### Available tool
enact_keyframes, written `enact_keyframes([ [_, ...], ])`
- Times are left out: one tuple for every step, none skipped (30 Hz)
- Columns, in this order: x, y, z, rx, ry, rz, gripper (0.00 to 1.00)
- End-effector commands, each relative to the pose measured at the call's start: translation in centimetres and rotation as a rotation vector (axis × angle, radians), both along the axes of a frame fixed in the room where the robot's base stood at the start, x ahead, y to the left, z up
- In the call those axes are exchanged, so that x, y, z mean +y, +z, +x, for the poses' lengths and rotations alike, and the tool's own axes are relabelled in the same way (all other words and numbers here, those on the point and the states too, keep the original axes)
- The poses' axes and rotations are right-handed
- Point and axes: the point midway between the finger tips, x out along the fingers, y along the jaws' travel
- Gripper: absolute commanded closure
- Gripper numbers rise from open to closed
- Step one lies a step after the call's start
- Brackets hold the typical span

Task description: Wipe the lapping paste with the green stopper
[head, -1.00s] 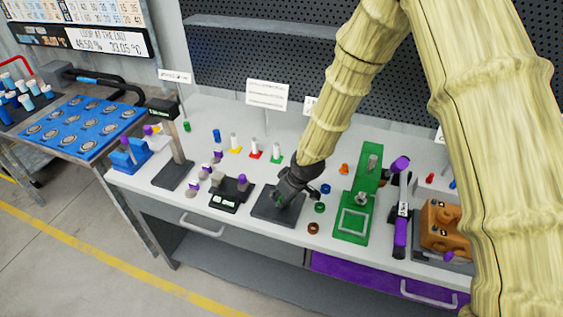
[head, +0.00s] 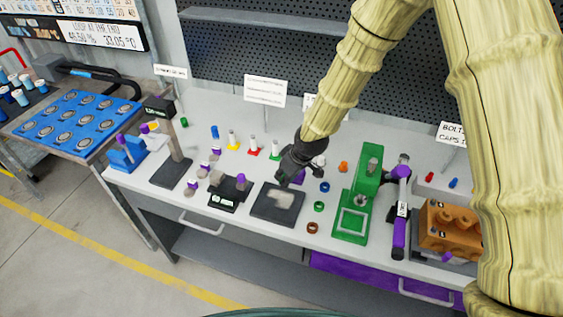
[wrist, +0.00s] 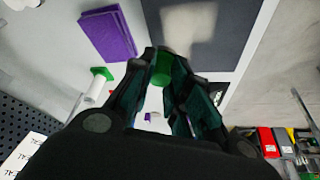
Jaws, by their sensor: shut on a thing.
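My gripper (head: 285,182) is over the far edge of a dark square plate (head: 263,211) on the bench. A pale, smeared patch of lapping paste (head: 283,198) lies on the plate, and it also shows in the wrist view (wrist: 186,20). In the wrist view my gripper (wrist: 165,66) is shut on the green stopper (wrist: 161,72), which sits between the fingertips beside the plate's edge. In the head view the stopper is hidden by the gripper. I cannot tell whether the stopper touches the bench.
A purple block (wrist: 106,34) lies close to the gripper, with a green-based white vial (wrist: 97,88) near it. Left of the plate stands a small black scale (head: 228,195). Right of it are small coloured rings (head: 319,206) and a green press (head: 351,222).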

Motion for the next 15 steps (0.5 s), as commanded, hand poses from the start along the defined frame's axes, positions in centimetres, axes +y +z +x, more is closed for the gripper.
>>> enact_keyframes([
  [0.0, 0.8, 0.0, 0.0, -0.001, 0.0, 1.0],
  [-0.1, 1.1, 0.0, 0.0, -0.001, 0.0, 1.0],
  [-0.1, 1.4, 0.0, 0.0, -0.002, 0.0, 1.0],
  [-0.2, 1.7, 0.0, 0.0, -0.003, 0.0, 1.0],
  [-0.2, 2.0, 0.0, 0.0, -0.003, 0.0, 1.0],
  [-0.2, 2.3, 0.0, 0.0, -0.004, 0.0, 1.0],
  [-0.3, 2.6, 0.0, 0.0, -0.004, 0.0, 1.0],
  [-0.3, 2.8, 0.0, 0.001, -0.005, 0.001, 1.0],
  [-0.3, 3.2, 0.0, 0.001, -0.005, 0.0, 1.0],
  [-0.4, 3.4, 0.0, 0.001, -0.005, 0.0, 1.0],
  [-0.4, 3.5, -0.1, 0.001, -0.006, 0.0, 1.0],
  [-0.4, 3.7, -0.1, 0.001, -0.006, 0.0, 1.0],
  [-0.4, 3.8, -0.1, 0.001, -0.006, 0.0, 1.0],
  [-0.4, 3.8, -0.1, 0.001, -0.006, 0.0, 1.0],
  [-0.4, 3.9, -0.1, 0.001, -0.006, 0.0, 1.0],
])
